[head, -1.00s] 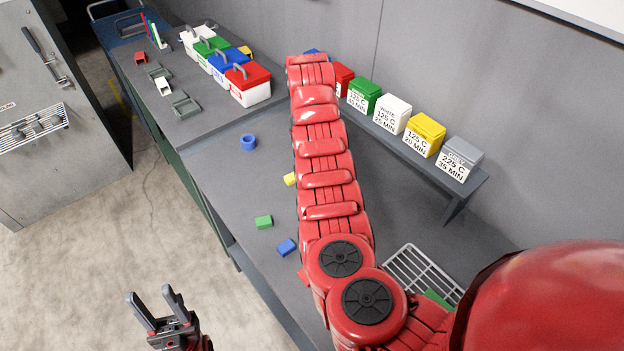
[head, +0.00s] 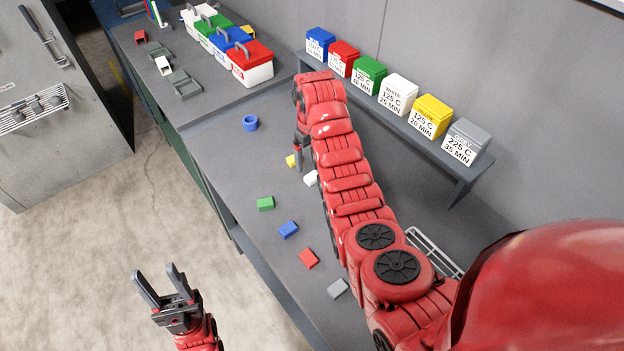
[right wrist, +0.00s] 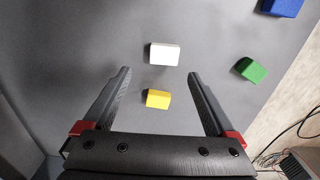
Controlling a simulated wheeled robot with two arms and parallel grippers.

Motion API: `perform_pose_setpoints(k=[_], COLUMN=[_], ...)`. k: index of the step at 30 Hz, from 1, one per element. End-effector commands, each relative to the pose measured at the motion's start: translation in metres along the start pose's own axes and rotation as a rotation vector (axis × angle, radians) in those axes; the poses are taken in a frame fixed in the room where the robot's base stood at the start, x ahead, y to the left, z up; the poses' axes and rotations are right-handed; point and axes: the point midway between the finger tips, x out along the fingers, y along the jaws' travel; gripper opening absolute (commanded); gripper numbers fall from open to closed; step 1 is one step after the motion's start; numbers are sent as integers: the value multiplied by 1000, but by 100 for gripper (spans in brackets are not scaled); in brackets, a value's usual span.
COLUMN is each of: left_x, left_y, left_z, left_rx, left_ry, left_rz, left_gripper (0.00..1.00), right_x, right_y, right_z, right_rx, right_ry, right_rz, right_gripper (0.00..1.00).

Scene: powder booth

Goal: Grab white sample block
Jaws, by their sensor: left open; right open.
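The white sample block (head: 311,179) lies on the grey bench, partly beside my right arm in the head view. In the right wrist view the white block (right wrist: 165,54) is fully visible, just past the fingertips. My right gripper (right wrist: 159,73) is open and empty, with the yellow block (right wrist: 157,98) showing between its fingers. In the head view my right gripper (head: 300,167) points down near the yellow block (head: 291,161), mostly hidden by its arm. My left gripper (head: 160,287) is open and empty over the floor, off the bench.
Green (head: 265,204), blue (head: 288,230), red (head: 309,259) and grey (head: 338,288) blocks lie in a row on the bench. A blue ring-shaped piece (head: 250,123) stands farther back. Labelled colour boxes line the shelf (head: 462,172) at right. A wire rack (head: 428,248) is partly hidden by my arm.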

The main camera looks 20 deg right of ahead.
Motion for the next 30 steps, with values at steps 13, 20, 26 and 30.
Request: perform_pose_setpoints(k=[13,20,26,30], left_x=[34,35,35,35], left_y=[-2,-2,-2,-2], left_z=[-6,-6,-6,-6], left_rx=[0,0,0,0], left_ry=[0,0,0,0], left_rz=[0,0,0,0], left_gripper=[50,50,50,50], right_x=[42,53,53,53], right_y=[-7,-6,-6,-6], right_z=[5,4,4,4], right_rx=[0,-2,-1,-1], right_ry=[-3,2,2,2], right_rz=[-2,1,1,1], right_gripper=[91,91,75,50])
